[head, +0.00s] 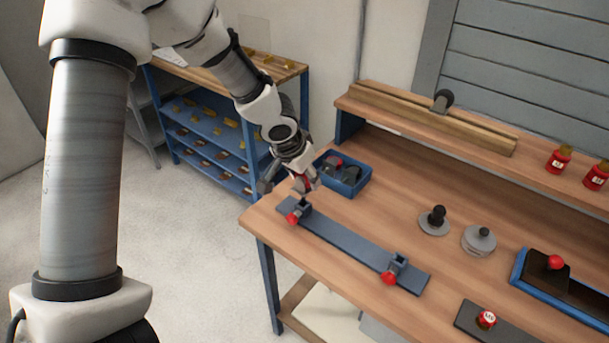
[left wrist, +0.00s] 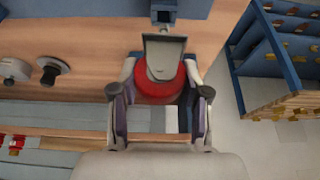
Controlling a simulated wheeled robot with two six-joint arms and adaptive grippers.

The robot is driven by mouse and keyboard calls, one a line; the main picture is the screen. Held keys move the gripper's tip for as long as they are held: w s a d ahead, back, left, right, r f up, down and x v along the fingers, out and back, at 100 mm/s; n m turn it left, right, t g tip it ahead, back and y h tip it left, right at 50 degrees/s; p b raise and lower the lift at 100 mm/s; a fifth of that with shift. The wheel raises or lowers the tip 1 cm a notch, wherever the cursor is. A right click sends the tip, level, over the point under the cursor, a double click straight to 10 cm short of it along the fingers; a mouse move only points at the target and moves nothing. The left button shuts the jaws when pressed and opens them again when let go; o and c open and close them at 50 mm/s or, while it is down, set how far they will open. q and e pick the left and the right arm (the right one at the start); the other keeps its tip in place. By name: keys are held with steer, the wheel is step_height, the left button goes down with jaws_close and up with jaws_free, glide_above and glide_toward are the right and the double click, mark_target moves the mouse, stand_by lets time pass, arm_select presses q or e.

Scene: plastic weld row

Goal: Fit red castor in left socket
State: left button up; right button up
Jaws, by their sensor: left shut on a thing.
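My left gripper (head: 298,184) is shut on the red castor, just above the left end of the blue-grey bar (head: 345,240). In the left wrist view the fingers (left wrist: 160,78) hold the castor's red wheel (left wrist: 158,90), and its grey plate (left wrist: 163,55) points toward the bar. The left socket (head: 304,204) is a small dark bracket at the bar's left end, with a red knob (head: 292,218) beside it. It also shows in the left wrist view (left wrist: 164,14), apart from the castor plate. My right gripper is not in view.
A blue bin (head: 359,189) with castors stands behind the bar. The right socket (head: 398,262) has a red knob (head: 388,278). Two round grey stands (head: 433,226) (head: 478,243) and a blue tray (head: 520,268) lie to the right. A blue shelf rack (head: 208,123) stands left of the bench.

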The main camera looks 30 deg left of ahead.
mark_target(304, 190)
arm_select(q)
steer(key=shift+b, duration=0.3)
stand_by(0.5)
steer(key=shift+f+b, duration=1)
steer(key=shift+b, duration=0.2)
stand_by(0.4)
steer(key=shift+f+b, duration=0.85)
steer(key=shift+b, duration=0.25)
steer(key=shift+f+b, duration=0.4)
steer(key=shift+b, duration=0.3)
stand_by(0.3)
